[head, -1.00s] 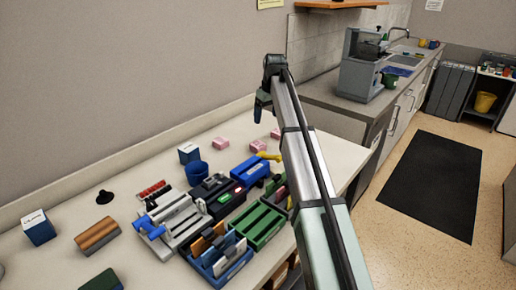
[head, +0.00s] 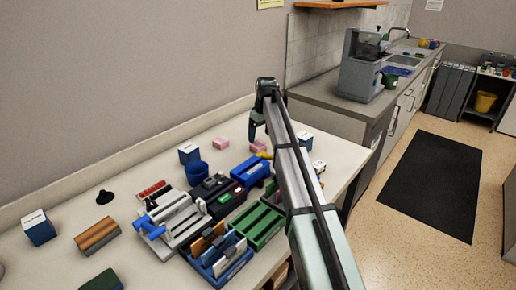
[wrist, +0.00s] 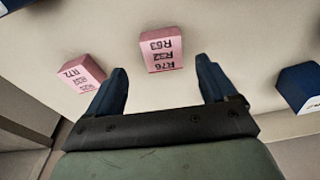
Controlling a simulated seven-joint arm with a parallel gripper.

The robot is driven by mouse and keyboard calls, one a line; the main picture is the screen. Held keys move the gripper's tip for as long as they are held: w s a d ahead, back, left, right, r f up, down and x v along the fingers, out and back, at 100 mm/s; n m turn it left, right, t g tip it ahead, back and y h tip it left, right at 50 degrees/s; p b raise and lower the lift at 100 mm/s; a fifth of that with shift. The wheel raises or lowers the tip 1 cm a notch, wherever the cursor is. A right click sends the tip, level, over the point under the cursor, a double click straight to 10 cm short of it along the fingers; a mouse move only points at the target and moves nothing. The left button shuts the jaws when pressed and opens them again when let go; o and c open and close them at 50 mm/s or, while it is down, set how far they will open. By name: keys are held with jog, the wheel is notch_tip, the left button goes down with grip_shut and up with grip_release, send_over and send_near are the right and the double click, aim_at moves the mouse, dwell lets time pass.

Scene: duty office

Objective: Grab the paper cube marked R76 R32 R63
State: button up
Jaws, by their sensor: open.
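A pink paper cube marked R76 R32 R63 (wrist: 161,50) lies ahead of my gripper (wrist: 162,82) in the wrist view, its text upside down. It is roughly centred between the two blue fingers, which are apart and empty. A second pink cube (wrist: 82,74), marked R72 with further unclear text, lies to the left by the left finger. In the head view my gripper (head: 254,132) points down over the back of the desk. One pink cube (head: 220,142) is to its left and another pink cube (head: 258,147) is just below it; I cannot tell which bears the marking.
A blue tray (head: 250,173), a green tray (head: 258,228) and other desk items fill the middle. Another blue-sided cube (head: 304,141) is right of my arm.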

aim_at(258, 144)
jog(key=shift+w+a+f, duration=0.1)
jog(key=shift+a+f, duration=0.1)
jog(key=shift+f, duration=1)
jog(key=shift+w+a+f, duration=0.1)
jog(key=shift+a+f, duration=0.1)
jog(key=shift+f, duration=0.95)
jog(key=shift+c, duration=0.3)
jog(key=c, duration=1.1)
